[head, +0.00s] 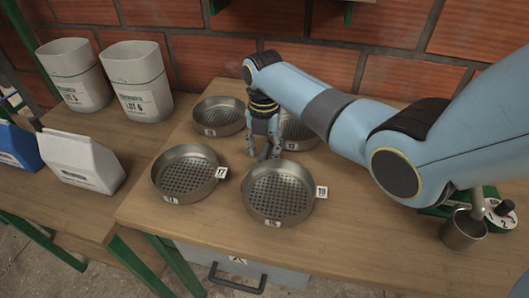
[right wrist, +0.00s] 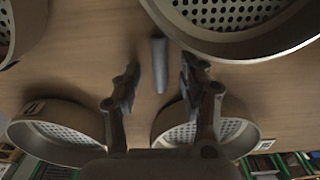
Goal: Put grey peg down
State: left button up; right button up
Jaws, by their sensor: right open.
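The grey peg (right wrist: 160,66) is a small plain cylinder on the wooden table, in the gap between the round perforated pans. In the right wrist view it sits between the two fingers of my right gripper (right wrist: 158,80), with space on both sides. My right gripper (head: 264,152) is open and points down among the pans in the head view. The peg is hard to make out between the fingers there, and I cannot tell whether it stands or lies. My left gripper is not in view.
Perforated metal pans surround the gripper: front left (head: 158,187), front right (head: 250,209), back left (head: 198,127), and back right, partly hidden. A metal cup (head: 463,232) stands at right. Two white LOT bags (head: 143,103) stand at left.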

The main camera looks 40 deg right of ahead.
grip_shut()
jog(key=shift+r, duration=0.1)
